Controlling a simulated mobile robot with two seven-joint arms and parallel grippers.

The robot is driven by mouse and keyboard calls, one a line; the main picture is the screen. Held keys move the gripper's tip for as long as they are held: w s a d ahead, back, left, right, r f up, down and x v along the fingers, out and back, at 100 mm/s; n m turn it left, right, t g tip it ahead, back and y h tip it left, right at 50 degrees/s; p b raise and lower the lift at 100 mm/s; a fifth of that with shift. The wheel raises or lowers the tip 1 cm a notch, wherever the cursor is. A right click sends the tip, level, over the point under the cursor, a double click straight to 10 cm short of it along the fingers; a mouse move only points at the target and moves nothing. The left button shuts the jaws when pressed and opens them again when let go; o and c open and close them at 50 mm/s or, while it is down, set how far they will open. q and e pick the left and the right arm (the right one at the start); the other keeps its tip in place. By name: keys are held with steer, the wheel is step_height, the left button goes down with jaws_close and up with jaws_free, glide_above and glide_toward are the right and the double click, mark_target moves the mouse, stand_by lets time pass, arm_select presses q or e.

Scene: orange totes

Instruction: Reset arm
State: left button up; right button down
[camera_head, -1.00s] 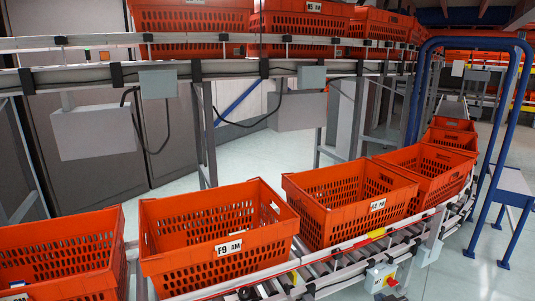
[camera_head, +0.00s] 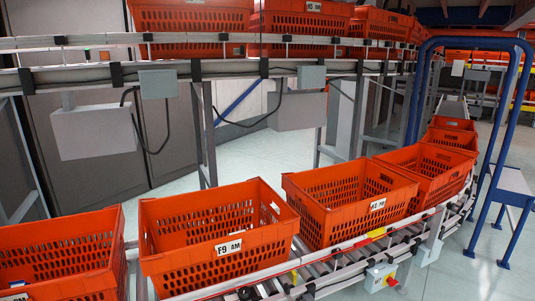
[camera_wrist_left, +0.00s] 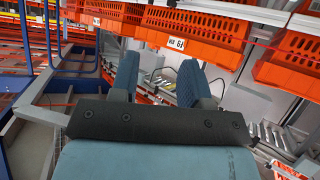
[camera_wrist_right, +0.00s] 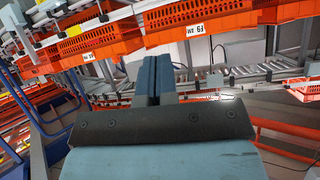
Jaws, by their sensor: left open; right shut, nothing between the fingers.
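Neither of my arms shows in the head view. In the left wrist view my left gripper (camera_wrist_left: 156,82) has its two blue fingers apart, with nothing between them. In the right wrist view my right gripper (camera_wrist_right: 157,75) has its two fingers together, with nothing held. Orange totes stand beyond both grippers, apart from the fingers.
The F9 tote (camera_head: 215,240) and its neighbour tote (camera_head: 345,205) stand on a roller conveyor (camera_head: 345,275). An upper conveyor (camera_head: 230,69) with more totes runs behind. A blue frame (camera_head: 500,150) stands at the right. Open floor (camera_head: 435,270) lies at lower right.

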arm_select(q)
step_height(320, 180, up, 14)
steer(key=s+a+p, duration=0.1)
steer(key=a+p, duration=0.1)
steer(key=p, duration=1.9)
steer(key=shift+s+g+y, duration=0.35)
steer(key=shift+g+y, duration=0.05)
arm_select(e)
step_height(320, 180, up, 14)
steer(key=s+d, duration=0.1)
steer(key=d, duration=0.1)
steer(key=shift+s+g+h, duration=0.3)
steer(key=shift+g+h, duration=0.1)
arm_select(q)
steer(key=shift+f, duration=0.1)
arm_select(e)
steer(key=shift+f, duration=0.1)
